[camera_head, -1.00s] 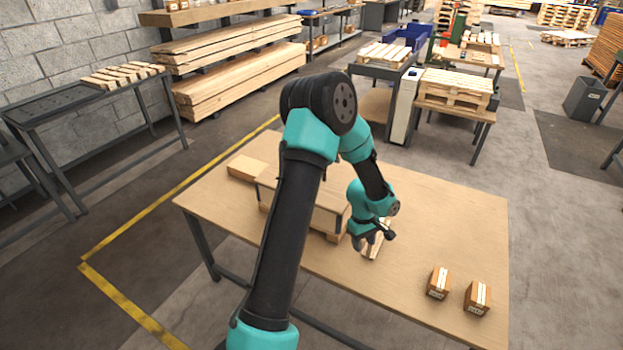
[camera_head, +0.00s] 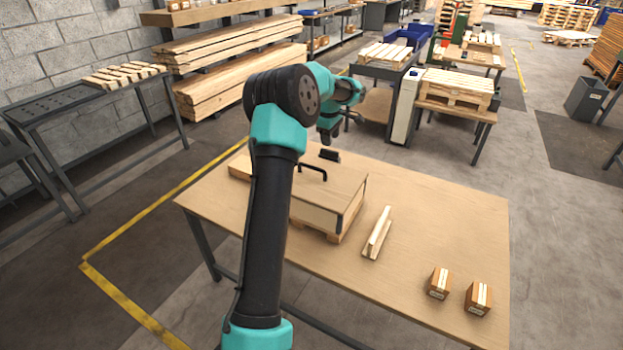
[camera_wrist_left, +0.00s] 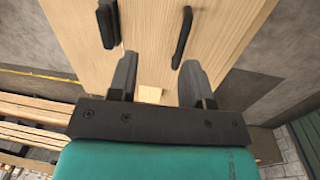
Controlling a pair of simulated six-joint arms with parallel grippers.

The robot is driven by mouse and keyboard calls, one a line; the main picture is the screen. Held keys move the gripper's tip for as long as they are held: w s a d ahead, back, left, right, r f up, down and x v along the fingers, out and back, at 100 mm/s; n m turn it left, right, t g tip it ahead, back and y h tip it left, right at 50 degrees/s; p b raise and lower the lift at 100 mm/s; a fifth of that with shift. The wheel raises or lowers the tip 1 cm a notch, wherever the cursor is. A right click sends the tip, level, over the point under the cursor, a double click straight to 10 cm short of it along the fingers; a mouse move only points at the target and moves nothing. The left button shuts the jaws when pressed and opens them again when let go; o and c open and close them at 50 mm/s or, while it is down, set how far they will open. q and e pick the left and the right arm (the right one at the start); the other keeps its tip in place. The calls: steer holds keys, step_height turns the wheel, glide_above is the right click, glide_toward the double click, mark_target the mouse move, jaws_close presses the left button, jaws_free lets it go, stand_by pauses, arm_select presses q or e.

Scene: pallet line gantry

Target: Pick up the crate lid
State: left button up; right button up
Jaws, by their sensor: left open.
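The crate (camera_head: 315,216) stands on the table with its flat wooden lid (camera_head: 341,185) on top. A black bar handle (camera_head: 313,170) rises from the lid and also shows in the left wrist view (camera_wrist_left: 182,38). A second, short black piece (camera_head: 330,155) sits behind the handle; the wrist view shows it too (camera_wrist_left: 108,24). My left gripper (camera_head: 330,137) is open and empty, apart from the lid, beyond the crate's far side. In the wrist view its two fingers (camera_wrist_left: 152,75) are spread. My left arm hides the crate's left part. My right gripper is not in view.
A wooden T-shaped piece (camera_head: 378,234) lies on the table right of the crate. Two small cartons (camera_head: 439,283) (camera_head: 479,297) stand near the front right. A wooden block (camera_head: 239,167) lies left of the crate. The table's (camera_head: 445,220) right part is mostly clear.

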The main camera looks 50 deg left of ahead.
arm_select(q)
step_height(320, 180, up, 4)
steer(key=g, duration=0.1)
glide_above(312, 168)
steer(key=shift+w+a+n, duration=0.15)
steer(key=shift+a+n, duration=0.05)
steer(key=shift+n, duration=0.2)
steer(key=shift+f, duration=0.1)
step_height(312, 168, down, 12)
steer(key=shift+f, duration=0.1)
steer(key=shift+w+a+f, duration=0.1)
steer(key=shift+f, duration=2.5)
jaws_close()
